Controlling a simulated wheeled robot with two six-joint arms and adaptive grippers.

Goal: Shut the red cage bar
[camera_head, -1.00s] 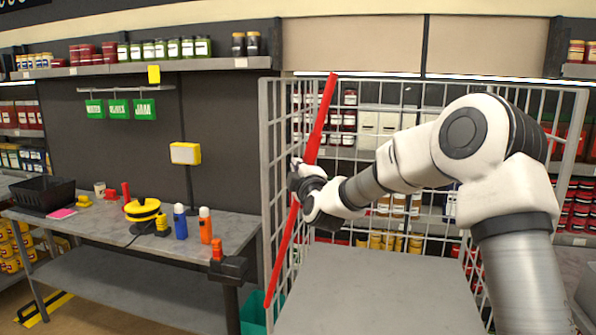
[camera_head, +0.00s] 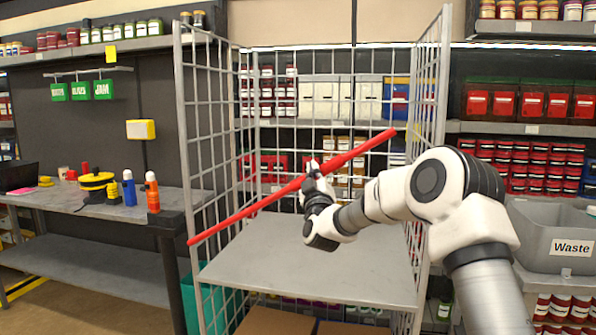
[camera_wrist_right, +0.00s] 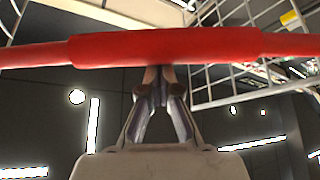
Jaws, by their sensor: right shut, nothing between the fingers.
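The red cage bar (camera_head: 290,187) slants across the open front of the wire cage (camera_head: 196,150). Its lower end is at the cage's left side and its upper end lies near the right side panel. My right gripper (camera_head: 312,172) is shut and empty, with its fingertips at the middle of the bar. In the right wrist view the bar (camera_wrist_right: 165,46) runs across the top, with the closed fingertips (camera_wrist_right: 158,72) just below it or against it; I cannot tell if they touch. My left gripper is not in view.
The cage has a grey shelf (camera_head: 310,265) behind and below the bar. A grey table (camera_head: 60,215) with bottles and a yellow-black device (camera_head: 97,183) stands at the left. A grey waste bin (camera_head: 555,237) stands at the right, before stocked shelves.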

